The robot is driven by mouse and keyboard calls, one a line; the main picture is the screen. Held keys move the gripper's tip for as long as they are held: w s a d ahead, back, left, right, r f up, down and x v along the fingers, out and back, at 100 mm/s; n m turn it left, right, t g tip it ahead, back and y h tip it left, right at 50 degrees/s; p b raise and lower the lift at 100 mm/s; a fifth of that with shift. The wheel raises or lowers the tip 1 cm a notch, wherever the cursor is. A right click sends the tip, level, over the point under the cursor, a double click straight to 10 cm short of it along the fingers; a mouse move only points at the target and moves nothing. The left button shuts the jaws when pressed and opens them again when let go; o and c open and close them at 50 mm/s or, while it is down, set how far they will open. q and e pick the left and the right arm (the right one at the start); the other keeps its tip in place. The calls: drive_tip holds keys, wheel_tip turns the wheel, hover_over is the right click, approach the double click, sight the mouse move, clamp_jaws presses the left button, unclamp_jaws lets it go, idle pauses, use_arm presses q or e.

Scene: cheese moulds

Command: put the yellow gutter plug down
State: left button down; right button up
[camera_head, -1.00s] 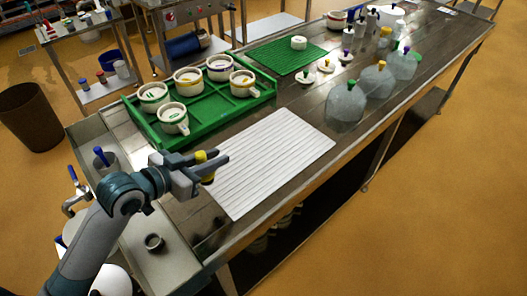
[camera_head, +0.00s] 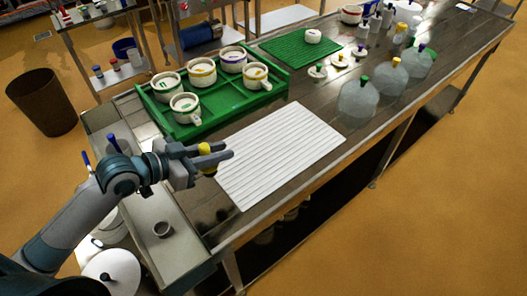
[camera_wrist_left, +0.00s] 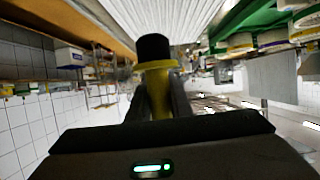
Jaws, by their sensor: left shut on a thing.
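My left gripper (camera_head: 218,156) is shut on the yellow gutter plug (camera_head: 205,149), at the left edge of the white ribbed mat (camera_head: 285,145). The plug's yellow shows above and below the fingers. In the left wrist view, the plug (camera_wrist_left: 157,65) has a yellow flange and a black end and sits between the two fingers. The black end points toward the white ribbed surface (camera_wrist_left: 180,18). I cannot tell whether the plug touches anything below it. My right gripper is not in view.
A green tray (camera_head: 225,111) with several white moulds stands behind the gripper. Clear domed vessels (camera_head: 358,100) with coloured plugs stand at the right. The white mat is bare.

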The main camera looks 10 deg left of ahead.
use_arm(q)
drive_tip(key=f+p+x, duration=0.1)
drive_tip(key=p+x, duration=0.2)
drive_tip(key=x, duration=0.9)
drive_tip(key=shift+d+f, duration=0.15)
drive_tip(key=shift+f, duration=0.25)
drive_tip(key=shift+s, duration=0.15)
drive_tip(key=shift+f+p, duration=0.85)
drive_tip(key=shift+f, duration=1.15)
drive_tip(key=shift+f, duration=0.15)
drive_tip(key=c, duration=1.6)
unclamp_jaws()
